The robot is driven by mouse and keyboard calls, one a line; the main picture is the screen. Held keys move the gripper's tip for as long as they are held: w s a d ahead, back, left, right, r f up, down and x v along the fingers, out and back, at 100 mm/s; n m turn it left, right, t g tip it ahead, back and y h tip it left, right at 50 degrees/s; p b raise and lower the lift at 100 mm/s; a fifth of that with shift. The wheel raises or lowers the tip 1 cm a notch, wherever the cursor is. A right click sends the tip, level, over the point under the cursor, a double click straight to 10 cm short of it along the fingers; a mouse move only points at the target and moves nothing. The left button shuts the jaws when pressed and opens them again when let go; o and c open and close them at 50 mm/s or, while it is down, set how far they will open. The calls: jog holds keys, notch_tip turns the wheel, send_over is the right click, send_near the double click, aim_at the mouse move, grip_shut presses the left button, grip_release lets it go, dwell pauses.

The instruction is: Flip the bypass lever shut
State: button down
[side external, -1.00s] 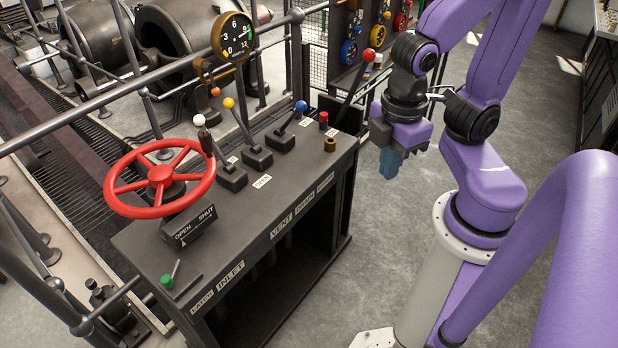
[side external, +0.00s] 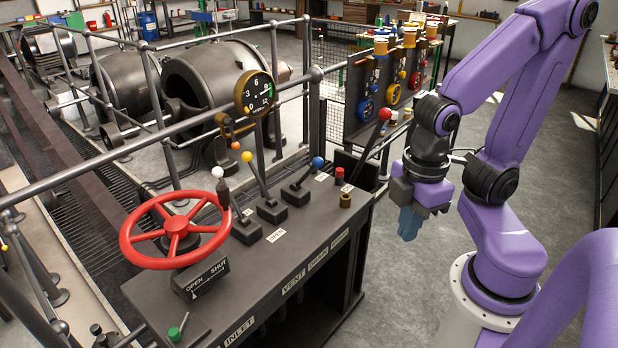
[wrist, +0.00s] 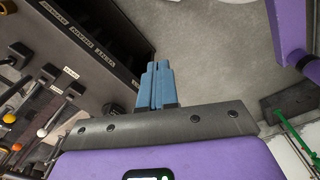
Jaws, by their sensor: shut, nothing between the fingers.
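The black console (side external: 245,285) carries several levers. One has a white knob (side external: 217,172), one a yellow knob (side external: 247,156), one a blue knob (side external: 318,162), and a taller one at the far end has a red knob (side external: 385,113). My gripper (side external: 408,225) hangs over the floor to the right of the console, apart from all levers. In the wrist view its blue fingers (wrist: 155,68) are together and empty.
A red handwheel (side external: 175,228) sits at the console's near end beside an OPEN/SHUT plate (side external: 200,280). A round gauge (side external: 256,93) stands behind the levers, along a grey railing (side external: 170,135). The floor (side external: 405,285) between the console and my base is clear.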

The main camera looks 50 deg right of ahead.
jog(key=w+d+f+m+t+y, duration=0.1)
jog(key=w+d+f+m+y, duration=0.2)
jog(key=w+m, duration=0.45)
jog(key=w+d+f+m+t+y, duration=0.15)
jog(key=w+d+m+y, duration=0.3)
jog(key=m, duration=0.65)
jog(key=w+d+f+m+t+y, duration=0.1)
jog(key=w+d+f+m+y, duration=0.2)
jog(key=w+m+y, duration=0.5)
jog(key=d+f+m+t+h, duration=0.2)
jog(key=d+m+t+h, duration=0.3)
jog(key=d+m, duration=0.2)
jog(key=d+f+m+t+h, duration=0.3)
jog(key=d+m+t+h, duration=0.2)
jog(key=d+m, duration=0.3)
jog(key=d+h, duration=0.1)
jog(key=d, duration=0.3)
jog(key=shift+w+f, duration=0.1)
jog(key=shift+w, duration=0.1)
